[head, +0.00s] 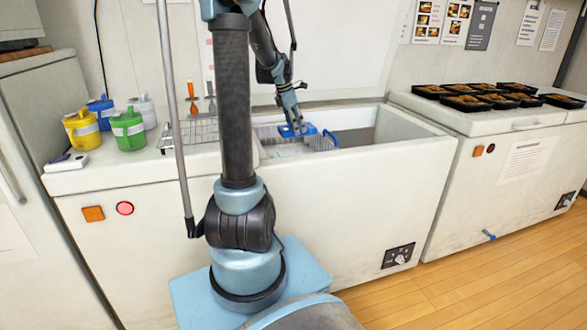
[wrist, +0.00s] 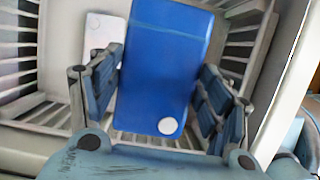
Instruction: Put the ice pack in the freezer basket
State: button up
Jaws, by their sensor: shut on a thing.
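The ice pack (wrist: 165,50) is a flat blue slab with a white round spot near its lower end in the wrist view. My gripper (wrist: 162,75) has one finger on each side of it and is shut on it. In the head view my gripper (head: 296,122) points down into the open freezer, with the blue ice pack (head: 287,132) at its fingertips. The freezer basket (wrist: 60,117) has pale slatted walls and lies around and below the pack in the wrist view. Whether the pack touches the basket floor I cannot tell.
A white flat object (wrist: 103,30) lies beside the pack in the wrist view. Yellow (head: 82,130), blue, green and white lidded containers stand on the left counter. Several black food trays (head: 465,103) sit on the right freezer. The open freezer's right part (head: 355,137) looks clear.

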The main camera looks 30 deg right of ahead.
aim_at(287, 127)
jog(key=shift+w+a+f, duration=0.1)
jog(key=shift+a+f, duration=0.05)
jog(key=shift+f, duration=0.35)
jog(key=shift+w+a+f, duration=0.1)
jog(key=shift+f, duration=0.4)
notch_tip(287, 127, down, 10)
jog(key=shift+d+f, duration=0.1)
jog(key=shift+f, duration=0.6)
jog(key=o, duration=1.3)
jog(key=shift+r, duration=0.1)
jog(key=v, duration=1.3)
jog(key=shift+s, duration=0.1)
